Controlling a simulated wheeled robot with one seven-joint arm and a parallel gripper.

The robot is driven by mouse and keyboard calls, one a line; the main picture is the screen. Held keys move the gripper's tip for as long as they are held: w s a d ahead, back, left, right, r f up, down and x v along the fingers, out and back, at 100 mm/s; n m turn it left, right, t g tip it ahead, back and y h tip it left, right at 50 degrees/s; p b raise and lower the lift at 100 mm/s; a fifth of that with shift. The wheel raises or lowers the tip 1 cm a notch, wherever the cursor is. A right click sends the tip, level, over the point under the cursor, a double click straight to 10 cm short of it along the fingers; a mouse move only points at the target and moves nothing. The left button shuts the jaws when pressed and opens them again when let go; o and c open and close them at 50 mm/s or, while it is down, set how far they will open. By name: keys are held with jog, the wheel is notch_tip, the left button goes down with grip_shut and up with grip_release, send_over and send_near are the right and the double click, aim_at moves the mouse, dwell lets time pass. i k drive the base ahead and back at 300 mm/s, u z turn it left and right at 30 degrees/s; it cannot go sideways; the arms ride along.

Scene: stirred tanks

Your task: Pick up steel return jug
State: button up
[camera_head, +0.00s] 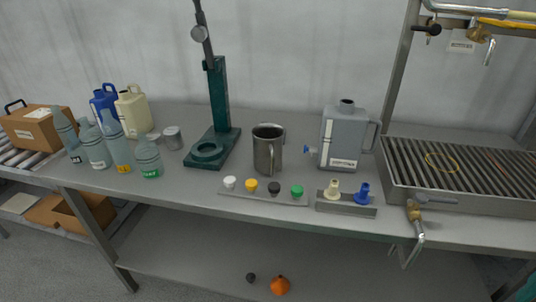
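The steel return jug (266,150) stands upright on the grey bench, near its middle. It is a shiny metal cup with an open top and a handle on its front side, facing me. It stands to the right of a green stand and behind a strip of coloured caps. Nothing touches it that I can see. My gripper is not in view.
The green stand (219,110) rises left of the jug. A grey canister (343,138) with a blue tap is to its right. A cap strip (264,197) lies in front. Several bottles (118,145) stand left. A slatted metal grate (455,170) is at right.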

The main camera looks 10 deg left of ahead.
aim_at(267, 137)
jog(key=k, duration=1.15)
jog(key=u, duration=0.6)
jog(key=i, duration=1.05)
